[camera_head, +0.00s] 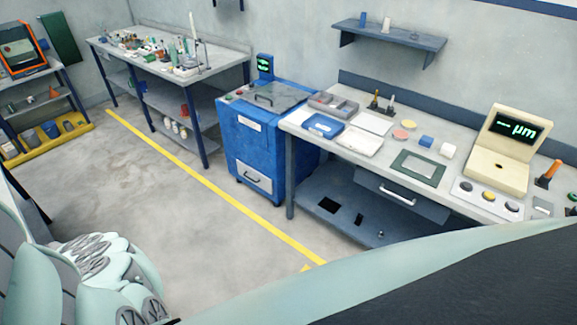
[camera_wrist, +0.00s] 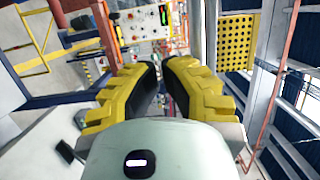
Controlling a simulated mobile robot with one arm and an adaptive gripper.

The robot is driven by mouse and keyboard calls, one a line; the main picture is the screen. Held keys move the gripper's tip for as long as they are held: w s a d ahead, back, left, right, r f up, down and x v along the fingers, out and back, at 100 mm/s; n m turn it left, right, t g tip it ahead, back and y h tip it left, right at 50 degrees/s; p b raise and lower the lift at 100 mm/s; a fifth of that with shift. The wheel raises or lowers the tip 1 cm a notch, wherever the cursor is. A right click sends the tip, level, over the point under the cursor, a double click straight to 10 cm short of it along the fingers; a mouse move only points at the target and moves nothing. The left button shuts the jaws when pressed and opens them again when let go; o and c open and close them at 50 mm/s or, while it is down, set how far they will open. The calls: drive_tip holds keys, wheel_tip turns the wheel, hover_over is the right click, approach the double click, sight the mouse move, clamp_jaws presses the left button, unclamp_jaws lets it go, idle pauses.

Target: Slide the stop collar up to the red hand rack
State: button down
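My gripper (camera_wrist: 164,66) shows in the wrist view, with yellow ridged fingers and dark inner pads. The fingers stand apart and nothing shows held between them. I cannot make out a stop collar or a red hand rack in either view. In the head view the fingers of my gripper do not show.
A workbench (camera_head: 461,203) with trays and a cream gauge (camera_head: 502,153) stands at the right. A blue cabinet (camera_head: 249,153) stands beside it. A cluttered bench (camera_head: 225,75) and an orange-framed device (camera_head: 40,54) are further left. The floor (camera_head: 130,185) is clear around a yellow line.

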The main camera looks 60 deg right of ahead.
drive_tip(key=shift+s+a+p, duration=0.85)
drive_tip(key=shift+s+p, duration=0.2)
drive_tip(key=shift+s, duration=0.1)
drive_tip(key=shift+s+a+p, duration=0.8)
drive_tip(key=shift+s+p, duration=0.25)
drive_tip(key=shift+s, duration=0.05)
drive_tip(key=shift+s, duration=0.1)
drive_tip(key=shift+s+a+p, duration=0.2)
drive_tip(key=shift+s+p, duration=0.1)
drive_tip(key=shift+s, duration=1.75)
